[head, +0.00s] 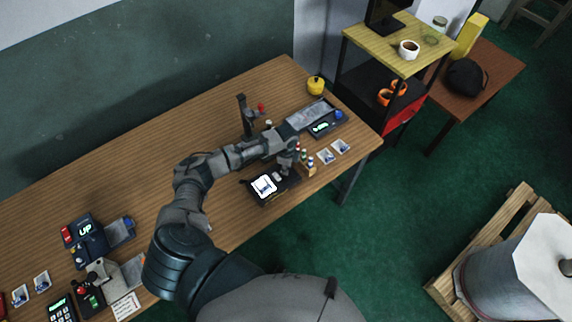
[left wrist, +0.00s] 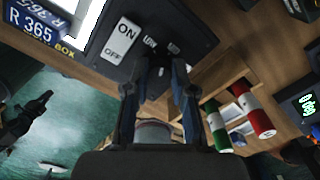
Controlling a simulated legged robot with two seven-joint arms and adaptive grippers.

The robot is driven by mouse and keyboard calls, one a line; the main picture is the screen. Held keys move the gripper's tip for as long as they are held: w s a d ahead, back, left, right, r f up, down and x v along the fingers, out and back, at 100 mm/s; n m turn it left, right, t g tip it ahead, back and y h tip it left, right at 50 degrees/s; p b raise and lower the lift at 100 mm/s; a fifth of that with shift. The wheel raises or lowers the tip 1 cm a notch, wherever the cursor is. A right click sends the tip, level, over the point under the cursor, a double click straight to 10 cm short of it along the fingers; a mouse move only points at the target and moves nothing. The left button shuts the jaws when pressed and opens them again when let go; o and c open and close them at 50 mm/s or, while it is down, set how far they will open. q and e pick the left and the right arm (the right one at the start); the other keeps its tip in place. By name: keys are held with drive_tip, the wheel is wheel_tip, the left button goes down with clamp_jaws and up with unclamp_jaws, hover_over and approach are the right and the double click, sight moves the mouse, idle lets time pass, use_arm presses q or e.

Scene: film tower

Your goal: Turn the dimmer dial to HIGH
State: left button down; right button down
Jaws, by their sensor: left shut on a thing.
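The black light box (head: 257,195) with a lit white panel lies near the table's front edge. In the left wrist view its dark face (left wrist: 100,58) carries a white ON/OFF switch (left wrist: 125,38) and small labels that are hard to read. My left gripper (left wrist: 160,70) is down at this face, beside the switch, with its fingers shut around the dark dimmer dial (left wrist: 159,84). The fingers hide most of the dial, so I cannot tell its setting. In the head view my left gripper (head: 286,168) reaches the box's right end. My right gripper does not show.
Small red, white and green rolls (left wrist: 252,108) stand in a wooden holder (head: 309,170) close to the right of the box. A device with a green display (head: 321,127) and a dark stand (head: 246,115) are behind. The table's middle left is clear.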

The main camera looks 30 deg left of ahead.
use_arm(q)
drive_tip(key=m, duration=0.2)
drive_tip(key=m+p, duration=0.1)
drive_tip(key=shift+w+r+m, duration=0.15)
drive_tip(key=shift+r+m, duration=0.05)
drive_tip(key=shift+m, duration=0.2)
drive_tip(key=m+p, duration=0.1)
drive_tip(key=m, duration=0.3)
drive_tip(key=shift+m, duration=0.3)
drive_tip(key=m, duration=0.4)
drive_tip(key=shift+f, duration=0.1)
drive_tip(key=m, duration=0.5)
drive_tip(key=shift+m, duration=0.3)
drive_tip(key=c, duration=1.1)
unclamp_jaws()
drive_tip(key=shift+o, duration=0.7)
